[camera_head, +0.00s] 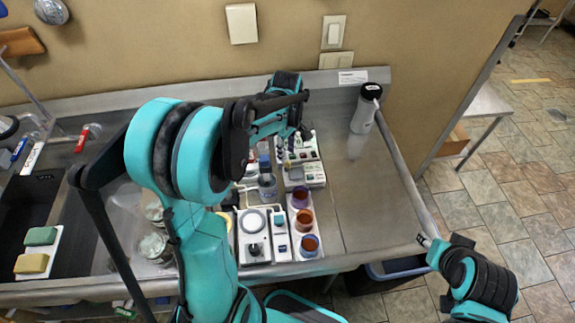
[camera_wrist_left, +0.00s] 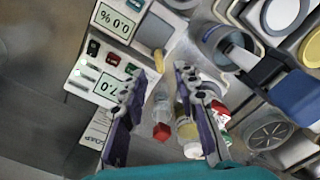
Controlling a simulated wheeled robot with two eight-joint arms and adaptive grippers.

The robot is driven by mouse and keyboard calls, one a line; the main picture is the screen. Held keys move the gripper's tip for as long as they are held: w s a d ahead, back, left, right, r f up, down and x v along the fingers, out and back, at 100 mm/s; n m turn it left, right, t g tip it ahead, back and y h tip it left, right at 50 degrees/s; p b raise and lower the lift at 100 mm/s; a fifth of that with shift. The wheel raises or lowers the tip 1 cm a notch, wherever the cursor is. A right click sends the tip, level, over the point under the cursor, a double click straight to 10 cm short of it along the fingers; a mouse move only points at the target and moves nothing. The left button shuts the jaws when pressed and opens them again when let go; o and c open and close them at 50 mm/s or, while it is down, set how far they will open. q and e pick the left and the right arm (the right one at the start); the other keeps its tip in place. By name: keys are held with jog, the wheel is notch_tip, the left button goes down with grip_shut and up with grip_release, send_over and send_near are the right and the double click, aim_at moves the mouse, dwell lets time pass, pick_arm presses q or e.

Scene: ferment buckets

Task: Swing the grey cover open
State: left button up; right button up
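Two white meters stand at the back of the worktop, and the one reading "0.0 %" (camera_wrist_left: 118,20) is at the top of the left wrist view. The "7.0" meter (camera_wrist_left: 102,82) is just below it. I cannot pick out the grey cover with certainty; a greyish part beside the "0.0 %" display may be it. My left gripper (camera_wrist_left: 160,85) is open and empty, its two fingers apart above the worktop near the meters. In the head view my left gripper (camera_head: 291,135) partly hides the meters.
A clear bottle (camera_head: 267,185), a white device with a grey disc (camera_head: 253,222) and a white rack (camera_head: 296,205) of coloured cups crowd the front. A red-capped bottle (camera_wrist_left: 161,130) lies below my fingers. A white cylinder (camera_head: 364,115) stands at the back right. The right worktop is clear.

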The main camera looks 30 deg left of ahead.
aim_at(287, 162)
pick_arm(q)
notch_tip(287, 162, down, 6)
jog(key=shift+b, duration=0.6)
grip_shut()
